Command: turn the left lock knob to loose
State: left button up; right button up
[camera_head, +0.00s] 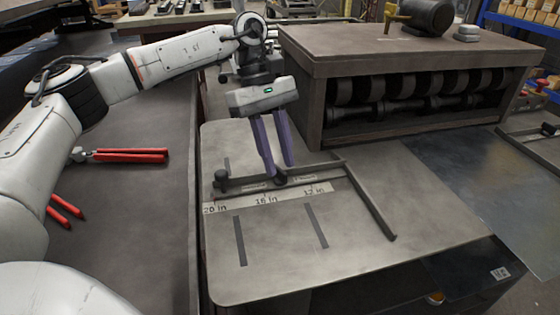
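The fence gauge is a dark bar (310,172) lying across the metal table, with an angled arm running toward the front right. A dark round knob (221,177) stands at the bar's left end. A second dark knob (280,180) sits farther right along the bar, just under my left gripper (280,171). Its two purple fingers point down and are apart, with the tips at or just above this second knob; I cannot tell if they touch it. Which way the knobs are turned cannot be made out. My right gripper is not in view.
A scale strip (240,201) marked 20, 16 and 12 in lies before the bar. A roller machine (410,65) stands behind on the right. Red-handled snips (125,155) lie on the dark bench at left. The table front is clear.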

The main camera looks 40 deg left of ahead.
pick_arm(q)
jog(key=shift+s+d+f, duration=0.1)
jog(key=shift+d+f, duration=0.05)
jog(key=shift+f, duration=0.3)
jog(key=shift+d+f, duration=0.1)
jog(key=shift+f, duration=0.15)
grip_shut()
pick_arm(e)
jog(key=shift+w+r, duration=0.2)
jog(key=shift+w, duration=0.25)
pick_arm(q)
jog(key=n+t, duration=0.1)
jog(key=n, duration=0.2)
jog(key=shift+f+b, duration=0.1)
jog(key=shift+b, duration=0.25)
jog(key=shift+n+t, duration=0.4)
jog(key=shift+n, duration=0.3)
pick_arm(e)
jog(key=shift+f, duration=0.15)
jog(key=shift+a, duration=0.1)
